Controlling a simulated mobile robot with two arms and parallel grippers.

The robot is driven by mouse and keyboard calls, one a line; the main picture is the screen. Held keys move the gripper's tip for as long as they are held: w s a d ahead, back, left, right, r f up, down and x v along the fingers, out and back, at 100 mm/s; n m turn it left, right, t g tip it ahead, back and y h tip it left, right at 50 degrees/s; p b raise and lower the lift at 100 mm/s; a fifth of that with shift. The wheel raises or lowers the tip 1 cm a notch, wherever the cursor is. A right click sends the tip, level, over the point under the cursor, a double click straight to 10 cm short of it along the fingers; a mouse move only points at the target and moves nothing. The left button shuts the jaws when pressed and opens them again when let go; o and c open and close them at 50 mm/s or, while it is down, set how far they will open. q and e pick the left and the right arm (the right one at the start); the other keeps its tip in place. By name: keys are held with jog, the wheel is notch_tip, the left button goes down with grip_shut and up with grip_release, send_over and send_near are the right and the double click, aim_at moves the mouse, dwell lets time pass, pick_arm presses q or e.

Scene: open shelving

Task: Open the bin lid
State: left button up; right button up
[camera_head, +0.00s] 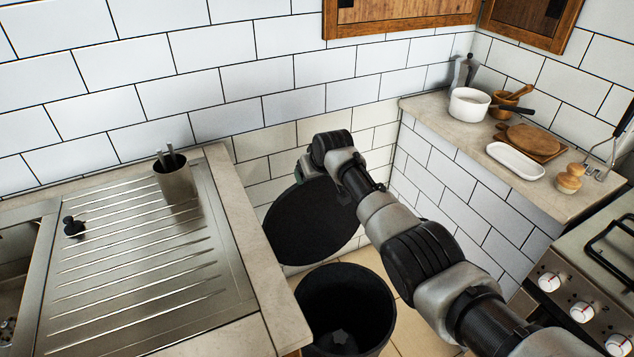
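The black round bin (384,297) stands on the floor between the left counter and the right counter. Its black lid (305,225) is raised and tilted up at the back, so the mouth is open and the dark inside shows. My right arm reaches in from the lower right over the bin. Its gripper (308,166) is at the upper edge of the lid, partly hidden behind it. I cannot tell whether its fingers are open or touch the lid. My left gripper is not in view.
A steel draining board (130,270) with a utensil cup (175,181) is on the left. The stone counter (450,128) at right holds a white pot (468,105), a white dish (515,160) and boards. A stove (585,285) is lower right. Tiled walls close off the back.

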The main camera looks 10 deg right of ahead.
jog(key=shift+s+f, duration=0.1)
jog(key=shift+f, duration=0.4)
jog(key=o, duration=1.3)
jog(key=shift+w+a, duration=0.1)
jog(key=shift+w, duration=0.1)
jog(key=shift+s+r+p, duration=0.25)
jog(key=shift+r+p, duration=0.15)
jog(key=shift+r, duration=0.3)
jog(key=p+v, duration=0.1)
jog(key=v, duration=0.8)
jog(key=shift+s, duration=0.15)
